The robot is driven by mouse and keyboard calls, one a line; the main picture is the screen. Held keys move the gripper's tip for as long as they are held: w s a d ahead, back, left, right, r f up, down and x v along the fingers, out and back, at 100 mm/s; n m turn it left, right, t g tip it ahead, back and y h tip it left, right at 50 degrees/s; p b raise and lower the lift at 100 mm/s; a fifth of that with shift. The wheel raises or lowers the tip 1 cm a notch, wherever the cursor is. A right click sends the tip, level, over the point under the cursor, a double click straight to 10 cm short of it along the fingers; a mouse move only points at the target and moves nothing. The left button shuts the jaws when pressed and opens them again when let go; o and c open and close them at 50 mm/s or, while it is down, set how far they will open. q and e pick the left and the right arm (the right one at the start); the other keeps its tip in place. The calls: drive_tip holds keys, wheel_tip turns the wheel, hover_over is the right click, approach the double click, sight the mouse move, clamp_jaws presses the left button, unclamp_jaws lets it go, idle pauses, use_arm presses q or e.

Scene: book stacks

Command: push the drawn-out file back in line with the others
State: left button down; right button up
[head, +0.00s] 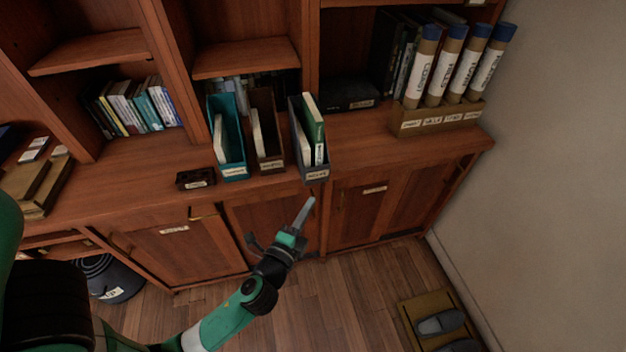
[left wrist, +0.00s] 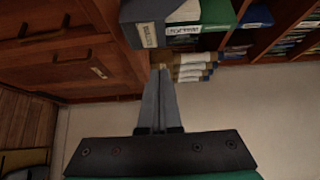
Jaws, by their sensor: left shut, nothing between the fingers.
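Three magazine files stand on the cabinet's counter: a teal one (head: 232,165), a brown one (head: 272,150) and a grey one (head: 317,173). The grey file holds a green book and pale papers, and its labelled front sits farther forward than the other two, at the counter's front edge. My left gripper (head: 311,200) is shut and empty, just in front of and below the grey file's front. In the left wrist view its closed fingers (left wrist: 160,70) point toward the shelf, with the grey file (left wrist: 145,32) above them, apparently not touching. My right gripper is not in view.
A small dark labelled box (head: 195,178) lies left of the teal file. A crate (head: 437,119) of labelled tubes stands to the right. Books fill the shelves behind. Cabinet doors (head: 375,208) are below. Slippers (head: 441,323) lie on a floor mat.

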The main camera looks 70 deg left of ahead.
sight(318, 170)
use_arm(q)
drive_tip(key=shift+w+a+p, duration=0.15)
drive_tip(key=shift+w+a, duration=0.65)
drive_tip(key=shift+a, duration=0.55)
drive_tip(key=shift+w+a+p, duration=0.1)
drive_tip(key=shift+w+a, duration=0.75)
drive_tip(key=shift+a, duration=0.45)
drive_tip(key=shift+w+a+p, duration=0.15)
drive_tip(key=shift+w+a, duration=0.65)
drive_tip(key=shift+a, duration=0.55)
drive_tip(key=shift+a, duration=0.1)
